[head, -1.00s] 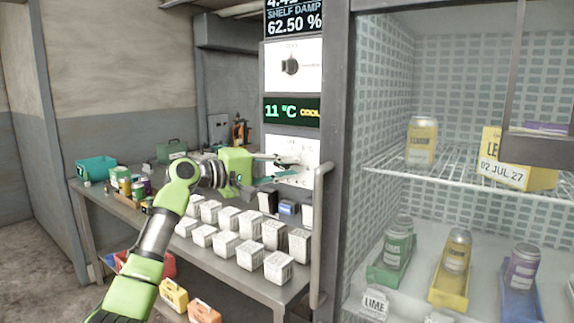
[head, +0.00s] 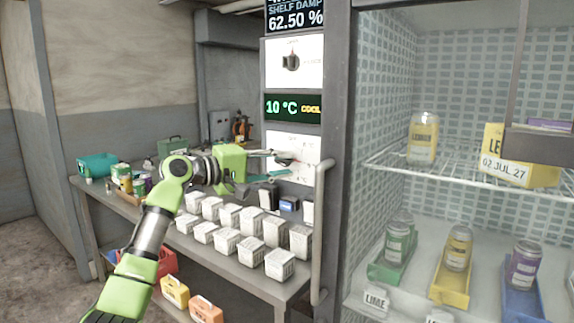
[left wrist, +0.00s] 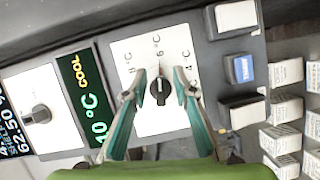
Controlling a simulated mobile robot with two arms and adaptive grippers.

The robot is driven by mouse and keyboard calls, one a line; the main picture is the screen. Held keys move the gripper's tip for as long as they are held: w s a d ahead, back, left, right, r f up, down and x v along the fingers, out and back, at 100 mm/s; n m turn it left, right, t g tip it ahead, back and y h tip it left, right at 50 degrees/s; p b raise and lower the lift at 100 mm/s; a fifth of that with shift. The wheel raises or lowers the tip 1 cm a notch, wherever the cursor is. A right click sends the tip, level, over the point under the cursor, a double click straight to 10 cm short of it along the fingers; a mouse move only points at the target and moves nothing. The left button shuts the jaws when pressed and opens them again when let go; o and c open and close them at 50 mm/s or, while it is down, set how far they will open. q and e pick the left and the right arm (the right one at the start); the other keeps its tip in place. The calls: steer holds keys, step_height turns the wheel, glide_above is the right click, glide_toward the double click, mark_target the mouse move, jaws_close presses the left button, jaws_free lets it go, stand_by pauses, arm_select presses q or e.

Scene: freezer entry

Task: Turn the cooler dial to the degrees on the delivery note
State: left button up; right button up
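The cooler dial is a dark knob (left wrist: 160,90) on a white plate (left wrist: 150,123) with degree marks; the 6 °C mark shows clearly in the left wrist view. The knob looks turned roughly toward 6 °C. My left gripper (left wrist: 160,75) has its two teal-sided fingers on either side of the knob, with visible gaps, so it looks open around it. In the head view the left gripper (head: 280,164) reaches that plate (head: 304,148). The green display (head: 292,108) above reads 10 °C and COOL. My right gripper is not in view. I cannot make out a delivery note.
A second knob (head: 290,62) sits on the upper panel. White boxes (head: 251,250) stand in rows on the bench below my left arm. The door handle (head: 319,235) is close right of the gripper. Shelves with cans (head: 423,137) lie behind the glass.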

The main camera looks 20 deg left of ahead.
arm_select(q)
steer(key=v, duration=1)
steer(key=shift+s+a, duration=0.15)
steer(key=shift+a, duration=0.15)
